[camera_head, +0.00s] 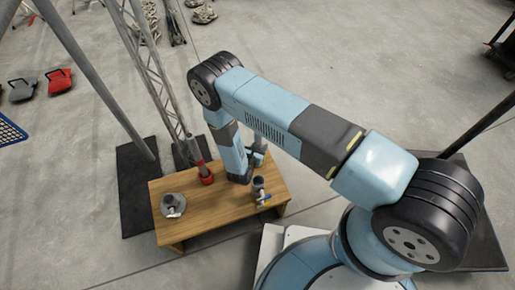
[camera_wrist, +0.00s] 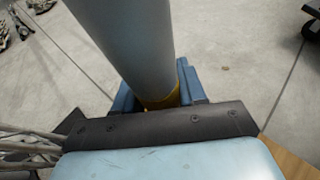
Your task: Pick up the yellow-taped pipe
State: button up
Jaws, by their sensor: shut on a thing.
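In the wrist view a thick grey pipe (camera_wrist: 132,45) rises from between the blue fingers of my gripper (camera_wrist: 160,97). A yellow tape band (camera_wrist: 181,82) shows at its lower end. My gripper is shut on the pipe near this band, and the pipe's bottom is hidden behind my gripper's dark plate. In the head view my gripper (camera_head: 256,155) is at the far right part of the wooden table, mostly hidden by my arm. I cannot tell there whether the pipe touches the table.
On the wooden table (camera_head: 225,218) stand a red-based fitting (camera_head: 207,177), a round grey plate with a valve-like piece (camera_head: 172,205), and a dark fitting with a yellow and blue part (camera_head: 260,190). A metal truss (camera_head: 155,75) and poles stand behind.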

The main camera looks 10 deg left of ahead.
jog(key=c, duration=0.5)
jog(key=shift+r, duration=0.1)
